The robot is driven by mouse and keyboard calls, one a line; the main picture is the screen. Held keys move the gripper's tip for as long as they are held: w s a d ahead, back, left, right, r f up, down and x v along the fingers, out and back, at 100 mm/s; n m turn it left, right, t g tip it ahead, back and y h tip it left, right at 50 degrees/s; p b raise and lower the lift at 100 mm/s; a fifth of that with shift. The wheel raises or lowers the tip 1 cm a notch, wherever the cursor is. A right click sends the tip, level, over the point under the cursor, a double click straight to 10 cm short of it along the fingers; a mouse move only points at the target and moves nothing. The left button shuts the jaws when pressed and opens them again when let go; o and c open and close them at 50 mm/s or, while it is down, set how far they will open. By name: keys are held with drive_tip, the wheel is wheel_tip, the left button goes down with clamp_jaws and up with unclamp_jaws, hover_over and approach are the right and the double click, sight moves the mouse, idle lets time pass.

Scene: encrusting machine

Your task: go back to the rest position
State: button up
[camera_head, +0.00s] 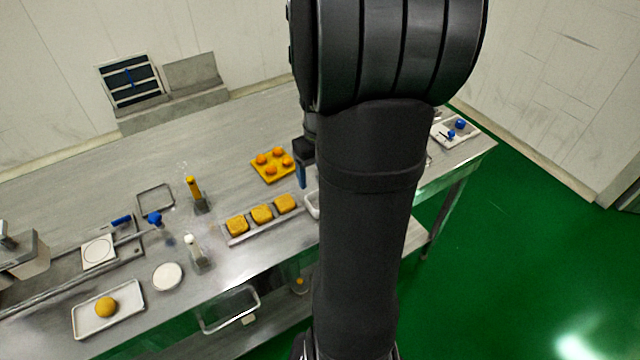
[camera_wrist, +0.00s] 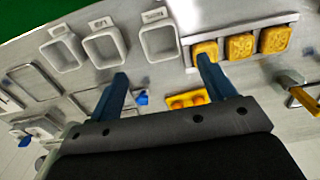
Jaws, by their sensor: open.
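My gripper (camera_wrist: 161,67) is open, with its two blue fingers apart and nothing between them in the wrist view. In the head view my dark arm hides most of the gripper; a blue finger (camera_head: 301,175) shows beside the yellow plate (camera_head: 259,172) with several orange balls. In the wrist view the right finger overlaps the edge of a square golden cake (camera_wrist: 207,47) in the picture; I cannot tell the height between them. The left finger lies in front of the area below the white moulds (camera_wrist: 158,42).
A tray (camera_head: 235,239) holds three golden cakes. A white tray (camera_head: 80,322) with an orange ball (camera_head: 106,307) is at front left. A white disc (camera_head: 167,276) and upright tools (camera_head: 195,193) stand nearby.

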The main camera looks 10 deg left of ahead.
drive_tip(key=shift+r, duration=0.7)
drive_tip(key=shift+f, duration=4.25)
